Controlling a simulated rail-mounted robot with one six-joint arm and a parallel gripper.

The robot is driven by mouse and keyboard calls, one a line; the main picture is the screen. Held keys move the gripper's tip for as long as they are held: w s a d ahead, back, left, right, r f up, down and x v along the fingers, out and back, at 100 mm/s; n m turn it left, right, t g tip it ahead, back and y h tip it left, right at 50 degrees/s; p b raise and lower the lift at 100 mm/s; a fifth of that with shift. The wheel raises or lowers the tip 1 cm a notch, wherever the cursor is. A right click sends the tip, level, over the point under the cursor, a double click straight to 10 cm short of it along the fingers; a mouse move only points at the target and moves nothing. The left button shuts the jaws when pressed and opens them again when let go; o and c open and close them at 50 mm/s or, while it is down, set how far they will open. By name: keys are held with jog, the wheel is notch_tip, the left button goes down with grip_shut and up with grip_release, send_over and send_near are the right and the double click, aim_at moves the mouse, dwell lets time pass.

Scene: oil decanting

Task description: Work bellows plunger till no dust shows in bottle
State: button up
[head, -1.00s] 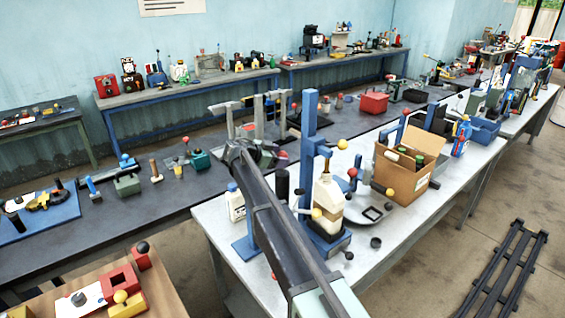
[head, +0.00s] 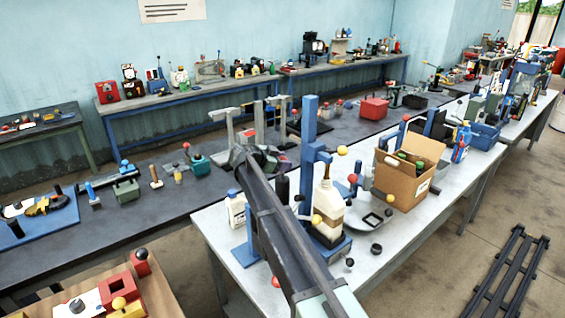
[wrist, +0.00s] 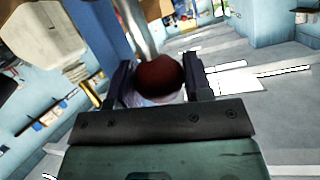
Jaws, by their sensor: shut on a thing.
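A dark red ball knob (wrist: 160,80) on a pale metal rod (wrist: 135,30) sits between my gripper's two fingers in the wrist view. My gripper (wrist: 160,82) is shut on this knob. In the head view my gripper (head: 268,158) is behind my arm, left of the blue post (head: 309,140), and the knob is hidden. A white bottle (head: 328,205) with a brownish band stands upright on a blue base by that post. Its inside is too small to judge for dust. The bellows itself cannot be made out.
A white-and-blue jug (head: 236,210) stands left of my arm. Several small knobs lie around the base. The white bench (head: 405,235) is clear at its front right.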

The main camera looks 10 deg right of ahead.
notch_tip(320, 180, up, 3)
jog(key=shift+p, duration=1.05)
jog(key=shift+w+f, duration=0.15)
jog(key=shift+f, duration=0.05)
jog(key=o, duration=1.3)
jog(key=p+v, duration=0.3)
jog(key=v, duration=0.8)
jog(key=shift+p, duration=0.3)
jog(key=shift+d+f, duration=0.1)
